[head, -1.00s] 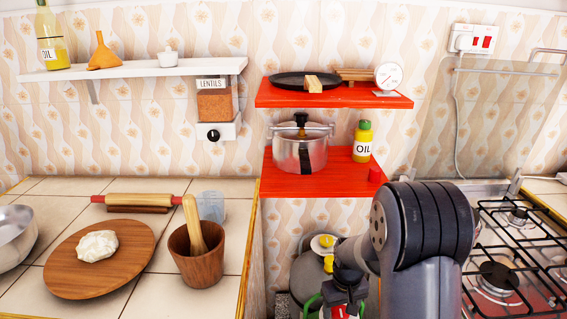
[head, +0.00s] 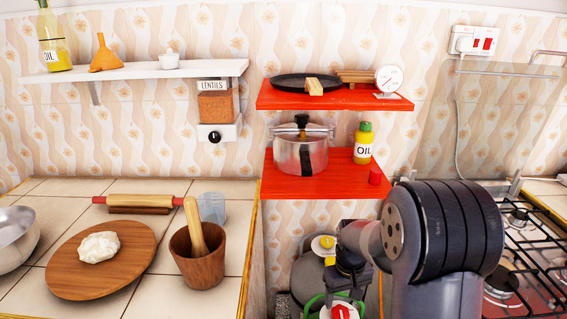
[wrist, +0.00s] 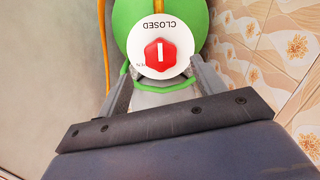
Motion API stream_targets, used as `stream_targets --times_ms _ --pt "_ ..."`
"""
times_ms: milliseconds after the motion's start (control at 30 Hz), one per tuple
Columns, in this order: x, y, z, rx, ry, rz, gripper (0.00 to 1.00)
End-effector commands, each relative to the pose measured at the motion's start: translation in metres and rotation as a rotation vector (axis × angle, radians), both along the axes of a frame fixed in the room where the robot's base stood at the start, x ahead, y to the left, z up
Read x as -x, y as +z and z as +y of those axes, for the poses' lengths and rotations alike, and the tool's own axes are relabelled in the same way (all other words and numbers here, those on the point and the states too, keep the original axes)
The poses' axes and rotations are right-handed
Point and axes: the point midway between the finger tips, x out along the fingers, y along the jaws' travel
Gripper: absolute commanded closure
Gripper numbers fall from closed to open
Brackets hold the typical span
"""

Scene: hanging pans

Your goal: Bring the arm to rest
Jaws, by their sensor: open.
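My gripper (wrist: 163,88) is open in the wrist view, its two fingers spread apart with nothing seen between them but the view beyond. Past the fingers is a green gas cylinder (wrist: 125,22) with a white disc (wrist: 180,65) reading "CLOSED" and a red knob (wrist: 158,54). I cannot tell whether the fingers touch it. In the head view my arm (head: 440,235) is folded low at the right of centre, with its wrist hanging beneath the red shelves. The red knob (head: 340,312) shows at the bottom edge there; the fingertips are hidden.
A gas stove (head: 530,265) stands close at right, a tiled counter (head: 165,277) at left.

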Motion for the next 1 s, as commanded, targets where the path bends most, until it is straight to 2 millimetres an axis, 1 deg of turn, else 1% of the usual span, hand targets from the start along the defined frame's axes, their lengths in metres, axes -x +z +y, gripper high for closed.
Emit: stream_targets --times_ms 33,200,233,267,300,767,800,833,1000 --pt "-0.001 0.012 0.0 0.0 0.0 -0.004 0.35" --pt "0.0 0.046 0.0 0.0 0.0 -0.004 0.35" --pt "0.0 0.053 0.0 0.0 0.0 -0.004 0.35" --pt "0.0 0.053 0.0 0.0 0.0 -0.001 0.35" --pt "0.002 0.037 0.0 0.0 0.0 0.007 0.35" --pt "0.002 -0.057 0.0 0.0 0.001 0.007 0.35" --pt "0.001 -0.062 0.0 0.0 0.007 0.004 0.35" --pt "0.0 -0.058 0.0 0.0 0.037 0.001 0.35" --pt "0.0 -0.057 -0.001 0.0 0.177 0.001 0.35"
